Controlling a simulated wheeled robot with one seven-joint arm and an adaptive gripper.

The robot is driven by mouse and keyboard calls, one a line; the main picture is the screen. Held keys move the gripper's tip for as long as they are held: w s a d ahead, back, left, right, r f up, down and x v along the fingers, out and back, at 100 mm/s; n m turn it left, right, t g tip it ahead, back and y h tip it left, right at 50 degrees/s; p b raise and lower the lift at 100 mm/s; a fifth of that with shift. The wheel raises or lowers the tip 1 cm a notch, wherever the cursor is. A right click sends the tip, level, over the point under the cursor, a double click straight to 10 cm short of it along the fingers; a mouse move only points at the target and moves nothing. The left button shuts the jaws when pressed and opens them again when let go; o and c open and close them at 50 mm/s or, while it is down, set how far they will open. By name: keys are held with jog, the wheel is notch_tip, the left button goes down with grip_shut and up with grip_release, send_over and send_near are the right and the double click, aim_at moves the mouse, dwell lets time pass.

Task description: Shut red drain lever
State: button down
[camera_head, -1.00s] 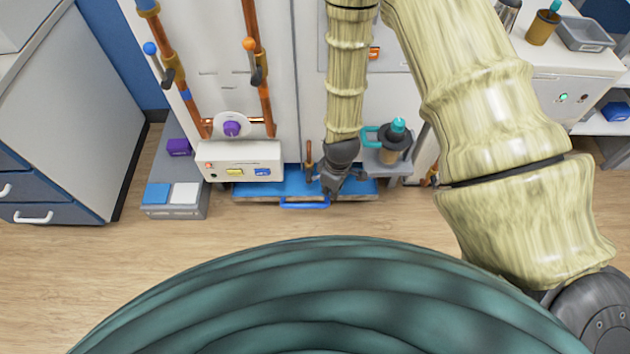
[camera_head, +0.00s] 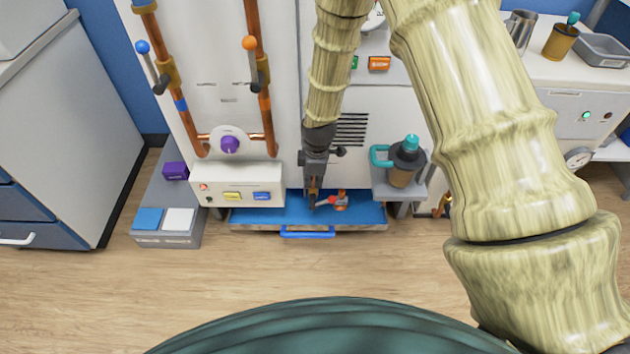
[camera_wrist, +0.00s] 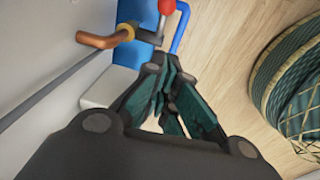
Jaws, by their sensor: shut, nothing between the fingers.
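The red-tipped drain lever (camera_head: 331,200) is low at the front of the white cabinet, above a blue tray. In the wrist view its red knob (camera_wrist: 167,6) is at the top edge, on a grey stem beside a brass valve and copper pipe (camera_wrist: 100,40). My gripper (camera_head: 313,197) points down just left of the red knob in the head view. Its fingers (camera_wrist: 158,66) are shut and empty, close to the lever stem; I cannot tell whether they touch it. My gripper hides part of the lever's surroundings in the head view.
The blue tray (camera_head: 260,216) with a blue handle (camera_head: 307,232) lies under the lever. A white control box (camera_head: 238,184) is to the left; a teal-lidded jug (camera_head: 405,163) stands on a shelf to the right. The wooden floor in front is clear.

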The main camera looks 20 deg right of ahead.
jog(key=b, duration=0.1)
send_over(317, 204)
jog(key=a, duration=0.2)
notch_tip(317, 204, down, 6)
jog(key=shift+s+d+f+b, duration=0.1)
jog(key=shift+d+f+b, duration=0.45)
jog(key=shift+f, duration=0.45)
jog(key=shift+s+d+f+b, duration=0.1)
jog(key=shift+d+f+b, duration=0.2)
jog(key=shift+d+f, duration=0.55)
jog(key=shift+a+f, duration=0.2)
jog(key=shift+a, duration=0.05)
